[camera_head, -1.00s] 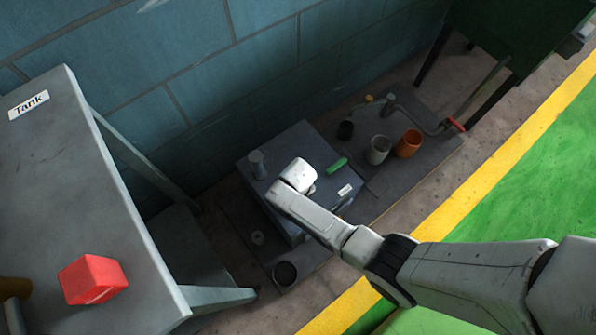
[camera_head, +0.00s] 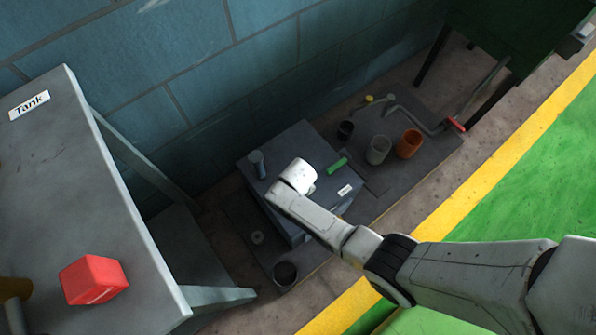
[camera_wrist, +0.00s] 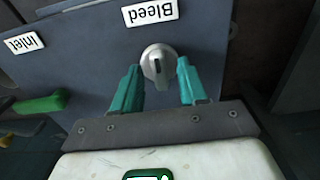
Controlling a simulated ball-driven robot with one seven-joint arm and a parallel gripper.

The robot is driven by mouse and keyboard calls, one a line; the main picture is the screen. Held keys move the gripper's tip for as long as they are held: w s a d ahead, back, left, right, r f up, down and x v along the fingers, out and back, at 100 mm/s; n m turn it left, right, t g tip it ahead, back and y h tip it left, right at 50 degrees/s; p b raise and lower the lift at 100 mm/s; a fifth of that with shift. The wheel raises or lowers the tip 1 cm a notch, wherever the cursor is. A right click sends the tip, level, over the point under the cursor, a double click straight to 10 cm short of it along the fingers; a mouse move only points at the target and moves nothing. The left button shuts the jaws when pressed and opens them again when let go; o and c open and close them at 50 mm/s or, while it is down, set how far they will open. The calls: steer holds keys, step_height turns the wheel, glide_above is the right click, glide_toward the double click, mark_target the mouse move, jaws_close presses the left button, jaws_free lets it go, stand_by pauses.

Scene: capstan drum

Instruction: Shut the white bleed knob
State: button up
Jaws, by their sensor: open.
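The white bleed knob (camera_wrist: 158,66) is a round, pale grey-white knob with a raised bar, on the dark grey box face under the "Bleed" label (camera_wrist: 150,12) in the wrist view. Its bar runs nearly up and down in that view, slightly slanted. My gripper (camera_wrist: 157,80) is open, with one teal finger on each side of the knob and gaps visible between fingers and knob. Depth to the knob is hard to tell. In the head view my gripper is hidden behind my wrist, over the grey box (camera_head: 310,135), and the knob is hidden too.
Grey (camera_head: 378,150) and orange cups (camera_head: 409,144) stand right of the box. A table with a red block (camera_head: 93,280) is at left.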

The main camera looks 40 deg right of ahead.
step_height(320, 180, up, 11)
steer(key=p, duration=0.4)
steer(key=shift+p, duration=0.3)
steer(key=shift+f, duration=0.1)
